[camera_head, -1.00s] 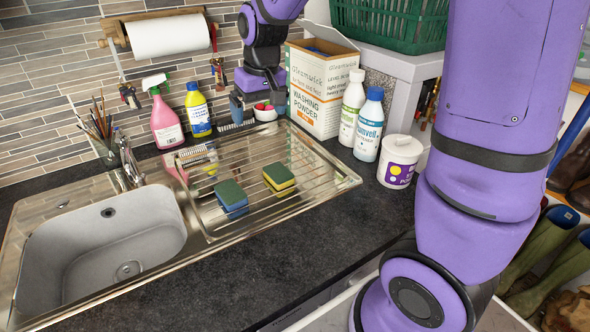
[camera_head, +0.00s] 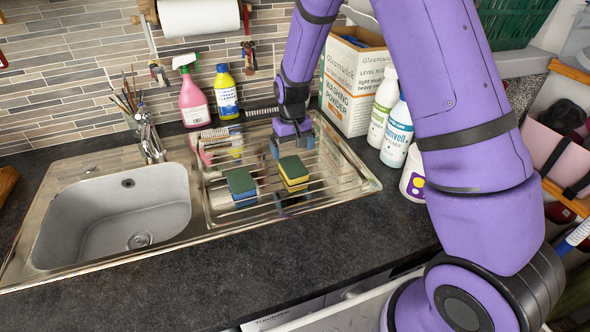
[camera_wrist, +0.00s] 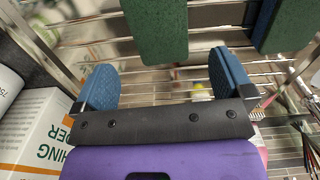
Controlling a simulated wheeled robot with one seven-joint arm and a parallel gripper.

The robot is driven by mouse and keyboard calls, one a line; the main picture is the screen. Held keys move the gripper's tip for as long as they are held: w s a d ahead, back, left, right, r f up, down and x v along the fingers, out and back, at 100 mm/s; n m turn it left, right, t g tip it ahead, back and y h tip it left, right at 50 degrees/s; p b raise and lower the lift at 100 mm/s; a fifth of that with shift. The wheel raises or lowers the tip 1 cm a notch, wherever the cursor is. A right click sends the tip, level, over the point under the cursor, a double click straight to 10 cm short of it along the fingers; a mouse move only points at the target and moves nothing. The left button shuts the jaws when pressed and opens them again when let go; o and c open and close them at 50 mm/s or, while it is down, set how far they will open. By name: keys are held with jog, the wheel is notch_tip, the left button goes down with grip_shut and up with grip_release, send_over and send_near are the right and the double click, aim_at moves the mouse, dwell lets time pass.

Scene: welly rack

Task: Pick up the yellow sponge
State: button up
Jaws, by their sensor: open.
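The yellow sponge (camera_head: 294,175) has a dark green top. It lies on the right of two sponges on the steel draining rack (camera_head: 340,185). My gripper (camera_head: 290,147) is open and empty, just behind the yellow sponge in the head view and apparently above the rack. In the wrist view, the open blue fingers (camera_wrist: 164,80) have bare rack between them. The green top of what looks like the yellow sponge (camera_wrist: 157,28) shows beyond the fingertips, cut off by the top edge. Its yellow side is hidden there.
A blue sponge (camera_head: 242,190) with a green top lies close left of the yellow one; it also shows in the wrist view (camera_wrist: 290,24). The washing powder box (camera_head: 350,90) and white bottles (camera_head: 397,132) stand at the right. The sink basin (camera_head: 110,215) is left.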

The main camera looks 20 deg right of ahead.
aim_at(293, 166)
jog(key=shift+s+f, duration=0.2)
jog(key=shift+f, duration=1.5)
jog(key=shift+s+f, duration=0.2)
jog(key=shift+f, duration=1.5)
jog(key=c, duration=1)
